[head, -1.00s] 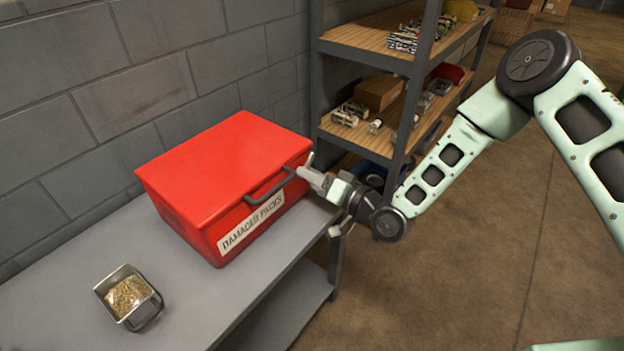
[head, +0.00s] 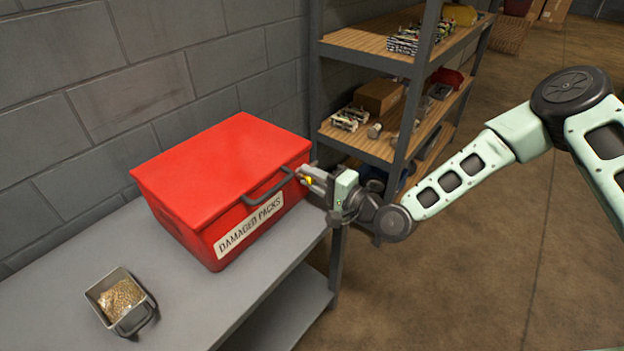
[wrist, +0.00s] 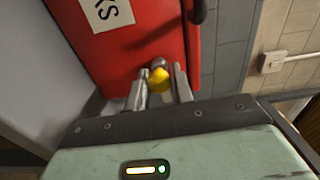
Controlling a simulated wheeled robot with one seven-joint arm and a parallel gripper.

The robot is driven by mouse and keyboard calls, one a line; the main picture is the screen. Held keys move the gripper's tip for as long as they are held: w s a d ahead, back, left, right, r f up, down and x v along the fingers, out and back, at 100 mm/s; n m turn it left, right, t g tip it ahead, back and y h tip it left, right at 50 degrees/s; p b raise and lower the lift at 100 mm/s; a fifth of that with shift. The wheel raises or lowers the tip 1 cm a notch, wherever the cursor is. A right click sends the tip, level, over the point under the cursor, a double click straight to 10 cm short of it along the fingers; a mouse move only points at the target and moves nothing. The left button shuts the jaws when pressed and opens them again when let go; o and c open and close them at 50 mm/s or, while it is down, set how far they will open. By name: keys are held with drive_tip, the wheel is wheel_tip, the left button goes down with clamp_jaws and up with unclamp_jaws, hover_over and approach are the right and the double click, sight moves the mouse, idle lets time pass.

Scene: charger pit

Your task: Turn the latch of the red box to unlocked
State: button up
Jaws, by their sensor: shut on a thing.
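The red box (head: 225,175) stands closed on the grey bench, with a dark handle (head: 268,186) and a "DAMAGED PACKS" label on its front. Its latch (wrist: 158,75), a yellow knob with a grey part behind it, sits on the front near the right end, below the lid. A bit of yellow also shows in the head view. My gripper (wrist: 160,88) is shut on the latch, one finger on each side of it. The fingers hide part of the latch, and I cannot tell which way it is turned.
A metal tub (head: 120,298) of brown granules stands on the bench (head: 190,295) at the front left. A shelf rack (head: 402,150) with several parts stands close behind my gripper. The floor to the right is open.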

drive_tip(key=shift+f, duration=0.1)
idle(0.3)
drive_tip(key=o, duration=0.8)
drive_tip(key=shift+o, duration=0.2)
drive_tip(key=shift+s+d, duration=0.1)
drive_tip(key=shift+d, duration=0.05)
drive_tip(key=v, duration=1.7)
drive_tip(key=shift+b, duration=0.35)
drive_tip(key=shift+s, duration=0.1)
